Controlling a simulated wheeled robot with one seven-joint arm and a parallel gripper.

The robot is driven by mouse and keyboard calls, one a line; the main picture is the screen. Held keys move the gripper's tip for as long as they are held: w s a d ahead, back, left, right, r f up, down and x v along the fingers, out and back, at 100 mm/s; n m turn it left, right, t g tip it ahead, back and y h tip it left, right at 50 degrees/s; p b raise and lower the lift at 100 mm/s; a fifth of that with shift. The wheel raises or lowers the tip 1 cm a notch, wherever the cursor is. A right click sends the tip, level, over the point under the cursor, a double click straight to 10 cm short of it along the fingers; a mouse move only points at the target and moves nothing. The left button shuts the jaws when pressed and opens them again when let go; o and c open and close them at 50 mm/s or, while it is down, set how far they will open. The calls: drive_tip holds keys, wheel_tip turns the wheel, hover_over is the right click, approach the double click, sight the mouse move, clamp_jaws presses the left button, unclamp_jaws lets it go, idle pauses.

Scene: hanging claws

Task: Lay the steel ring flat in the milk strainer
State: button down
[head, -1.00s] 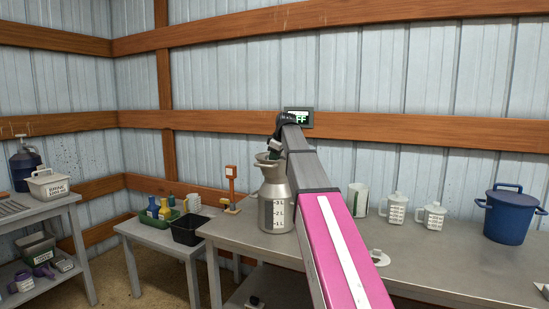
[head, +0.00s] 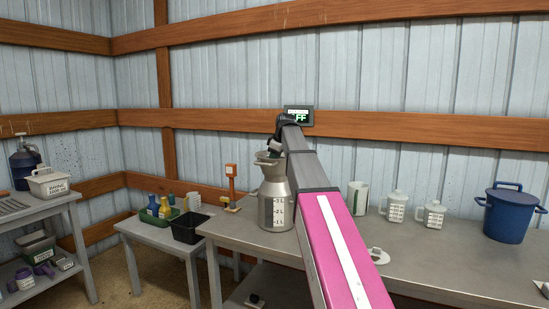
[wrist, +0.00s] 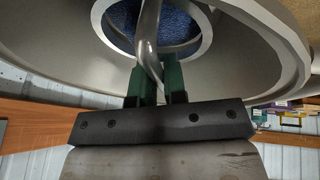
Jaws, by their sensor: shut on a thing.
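My gripper (wrist: 157,90) is shut on the steel ring (wrist: 150,42), which shows as a narrow curved band between the green fingers. The ring is seen almost edge-on, not flat, in front of the strainer's round centre. The milk strainer (wrist: 50,50) fills the upper wrist view as a wide steel bowl with a blue surface (wrist: 181,25) in its middle. I cannot tell whether the ring touches it. In the head view my gripper (head: 276,147) is over the milk can (head: 275,198), and my arm hides part of the can's top.
A display (head: 299,116) hangs on the wall behind. White jugs (head: 396,207) and a blue lidded pot (head: 507,212) stand to the right on the steel table (head: 235,236). A black bin (head: 190,227) is on the lower table at left. The table front right of my arm is mostly clear.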

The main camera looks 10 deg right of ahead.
drive_tip(key=shift+f, duration=0.6)
drive_tip(key=c, duration=1.1)
unclamp_jaws()
drive_tip(key=shift+r, duration=0.1)
drive_tip(key=shift+r, duration=3.4)
